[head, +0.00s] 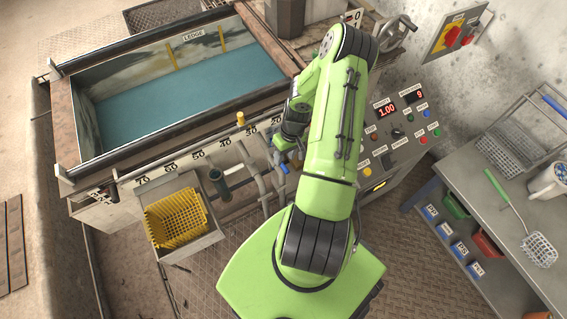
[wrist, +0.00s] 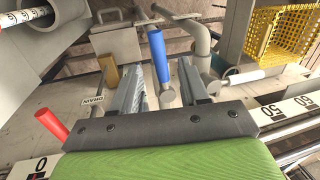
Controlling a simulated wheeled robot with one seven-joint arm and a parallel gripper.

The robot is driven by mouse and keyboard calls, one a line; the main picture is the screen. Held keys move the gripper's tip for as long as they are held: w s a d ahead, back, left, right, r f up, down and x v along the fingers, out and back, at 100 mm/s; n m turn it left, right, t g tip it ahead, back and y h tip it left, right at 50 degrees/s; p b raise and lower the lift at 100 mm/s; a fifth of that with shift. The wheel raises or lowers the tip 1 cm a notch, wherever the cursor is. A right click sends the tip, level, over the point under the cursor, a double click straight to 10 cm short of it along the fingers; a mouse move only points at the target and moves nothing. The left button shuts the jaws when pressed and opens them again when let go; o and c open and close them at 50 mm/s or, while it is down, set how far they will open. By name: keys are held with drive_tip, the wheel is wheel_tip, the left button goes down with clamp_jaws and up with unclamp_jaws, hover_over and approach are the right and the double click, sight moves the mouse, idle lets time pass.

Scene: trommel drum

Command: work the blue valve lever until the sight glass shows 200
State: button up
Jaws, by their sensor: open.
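The blue valve lever (wrist: 159,58) stands up between the two grey fingers of my gripper (wrist: 161,75) in the wrist view. The fingers are apart on either side of the handle, and I see no clear contact. In the head view the blue lever (head: 284,168) shows as a small blue end by the pipes, just below my gripper (head: 289,140), which is partly hidden by my arm. A tube with a numbered scale (wrist: 25,17), perhaps the sight glass, crosses the top left of the wrist view. Its level cannot be read.
The open water tank (head: 180,95) lies behind. A yellow basket (head: 176,218) sits left, a control console (head: 400,120) right, and a workbench (head: 500,190) farther right.

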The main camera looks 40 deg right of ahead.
sight(283, 164)
drive_tip(key=f, duration=0.3)
drive_tip(key=shift+w+a+b, duration=0.1)
drive_tip(key=shift+a+b, duration=0.15)
drive_tip(key=shift+b, duration=0.1)
drive_tip(key=shift+c, duration=0.3)
clamp_jaws()
